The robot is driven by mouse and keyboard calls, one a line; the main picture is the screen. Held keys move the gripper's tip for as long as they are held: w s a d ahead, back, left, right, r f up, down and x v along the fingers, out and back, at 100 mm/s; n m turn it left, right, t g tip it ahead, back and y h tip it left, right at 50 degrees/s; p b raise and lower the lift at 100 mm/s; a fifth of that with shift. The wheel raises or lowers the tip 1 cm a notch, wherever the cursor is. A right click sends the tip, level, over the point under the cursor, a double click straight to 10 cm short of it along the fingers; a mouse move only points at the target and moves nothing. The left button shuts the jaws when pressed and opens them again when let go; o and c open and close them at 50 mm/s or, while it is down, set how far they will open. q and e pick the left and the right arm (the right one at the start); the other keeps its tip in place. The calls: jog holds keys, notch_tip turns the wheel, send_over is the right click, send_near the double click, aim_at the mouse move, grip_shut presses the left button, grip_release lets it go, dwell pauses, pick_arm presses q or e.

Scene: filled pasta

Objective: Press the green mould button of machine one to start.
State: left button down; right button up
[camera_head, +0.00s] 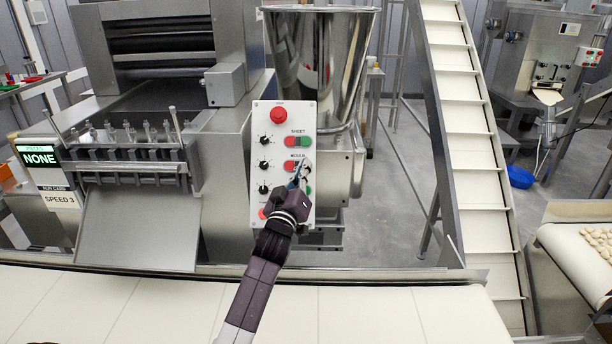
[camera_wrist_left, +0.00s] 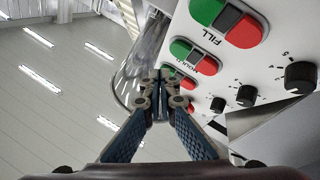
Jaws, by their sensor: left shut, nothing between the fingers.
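The white control panel (camera_head: 268,180) of the machine has rows of red and green buttons labelled SHEET, MOULD and FILL, with black knobs beside them. In the head view my left gripper (camera_head: 303,164) is shut and empty, its tips in front of the mould row. They largely cover the green mould button there; the red mould button (camera_head: 288,166) shows beside them. In the left wrist view the panel appears upside down, and the green mould button (camera_wrist_left: 180,48) shows just beyond the shut fingertips (camera_wrist_left: 165,76). I cannot tell whether the tips touch it. My right gripper is out of view.
A red stop button (camera_head: 279,113) sits at the panel top. A steel hopper (camera_head: 320,50) stands behind. A cream conveyor (camera_head: 390,315) runs along the front. A sloping conveyor (camera_head: 460,110) rises at the right. The display (camera_head: 39,157) reads NONE.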

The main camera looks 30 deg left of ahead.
pick_arm(q)
jog(key=shift+w+a+f+b, duration=0.45)
jog(key=shift+w+a+f, duration=0.05)
jog(key=shift+w, duration=0.25)
dwell(1.0)
jog(key=shift+w+a+f, duration=0.15)
jog(key=shift+w+f, duration=0.1)
jog(key=shift+w, duration=0.05)
jog(key=shift+w+a+f+b, duration=0.2)
jog(key=shift+w+b, duration=0.1)
jog(key=shift+b, duration=0.2)
dwell(0.6)
dwell(0.3)
jog(key=shift+s+d+r+p, duration=0.2)
jog(key=shift+s+r+p, duration=0.1)
jog(key=shift+p, duration=0.3)
jog(key=shift+s+d+r, duration=0.1)
jog(key=shift+s, duration=0.05)
jog(key=shift+s+d, duration=0.1)
jog(key=shift+s, duration=0.05)
